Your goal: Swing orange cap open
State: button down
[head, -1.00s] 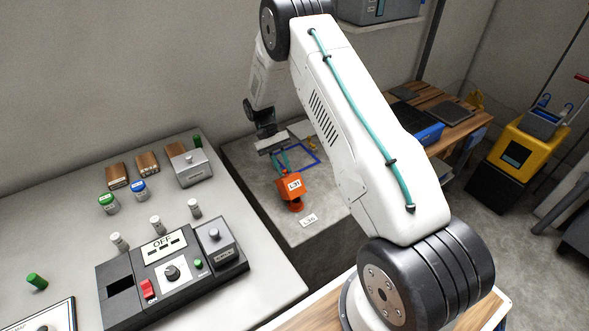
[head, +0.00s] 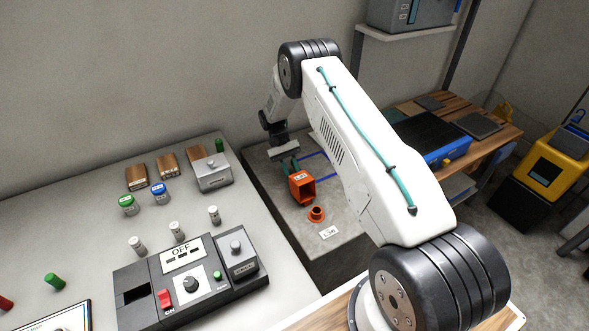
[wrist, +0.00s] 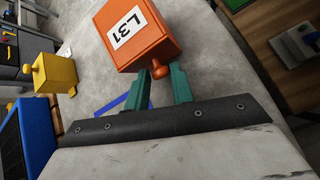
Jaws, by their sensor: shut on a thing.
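The orange cap (head: 300,187), labelled L31, is tipped over, its dark hollow side facing the front right in the head view. An orange round base (head: 316,214) is exposed on the grey slab in front of it. In the wrist view the cap (wrist: 145,45) fills the top middle, with a small orange knob (wrist: 157,72) on its near side. My gripper (wrist: 168,80) has its green fingers shut on either side of that knob. In the head view my gripper (head: 289,167) is just behind the cap.
A card (head: 329,232) lies before the base. A blue outline (head: 318,166) marks the slab behind the cap. A grey table with a control box (head: 188,275) and several small jars stands left. A yellow block with a knob (wrist: 56,73) shows in the wrist view.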

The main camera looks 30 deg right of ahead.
jog(key=shift+w+a+f, duration=0.1)
jog(key=shift+a+f, duration=0.05)
jog(key=shift+f, duration=0.4)
jog(key=shift+a+f, duration=0.15)
jog(key=shift+f, duration=0.4)
jog(key=c, duration=1.3)
grip_release()
jog(key=shift+a, duration=0.2)
jog(key=shift+d, duration=0.3)
jog(key=shift+d+r, duration=0.1)
jog(key=shift+d, duration=0.05)
jog(key=v, duration=0.8)
jog(key=shift+w, duration=0.15)
